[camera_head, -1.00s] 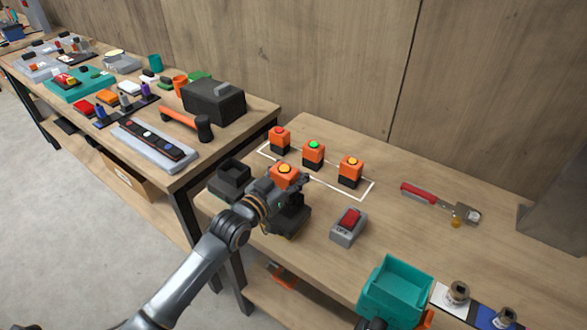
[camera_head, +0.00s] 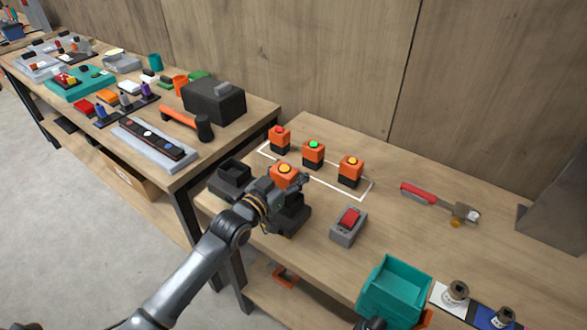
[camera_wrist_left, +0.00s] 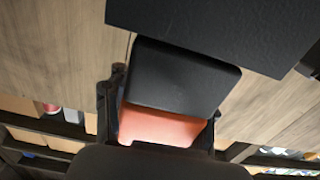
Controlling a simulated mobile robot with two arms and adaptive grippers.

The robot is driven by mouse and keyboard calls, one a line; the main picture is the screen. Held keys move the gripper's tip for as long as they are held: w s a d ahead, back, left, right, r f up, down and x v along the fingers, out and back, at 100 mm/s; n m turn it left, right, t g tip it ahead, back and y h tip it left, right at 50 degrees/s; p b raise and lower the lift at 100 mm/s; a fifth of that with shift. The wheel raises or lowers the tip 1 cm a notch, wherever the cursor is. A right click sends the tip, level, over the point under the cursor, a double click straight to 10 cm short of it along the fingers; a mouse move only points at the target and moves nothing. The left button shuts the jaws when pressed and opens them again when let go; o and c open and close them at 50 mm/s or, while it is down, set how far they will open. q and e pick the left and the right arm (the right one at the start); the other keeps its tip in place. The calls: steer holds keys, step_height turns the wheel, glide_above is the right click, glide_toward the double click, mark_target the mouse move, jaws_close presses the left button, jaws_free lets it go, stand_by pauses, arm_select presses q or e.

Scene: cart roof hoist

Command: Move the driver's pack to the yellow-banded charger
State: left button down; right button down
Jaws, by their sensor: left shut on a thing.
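My left gripper (camera_head: 290,181) is shut on an orange and black pack (camera_head: 284,170) with a yellow button on top. The pack's black part (camera_wrist_left: 185,75) and orange part (camera_wrist_left: 158,125) show between the fingers in the left wrist view. I cannot make out a yellow band clearly. Another black charger (camera_head: 230,180), open and empty, stands to its left.
Red-button (camera_head: 279,138), green-button (camera_head: 313,153) and yellow-button (camera_head: 350,170) packs stand inside a white outline. A grey switch box (camera_head: 348,228), a teal bin (camera_head: 394,288) and a red-handled tool (camera_head: 440,203) lie to the right. A cluttered bench (camera_head: 235,128) adjoins at left.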

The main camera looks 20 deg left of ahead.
arm_select(q)
steer(key=shift+f+b, duration=0.9)
steer(key=shift+f, duration=0.5)
steer(key=c, duration=1)
jaws_free()
steer(key=o, duration=0.6)
steer(key=shift+s, duration=0.1)
steer(key=shift+f, duration=0.1)
steer(key=v, duration=1.2)
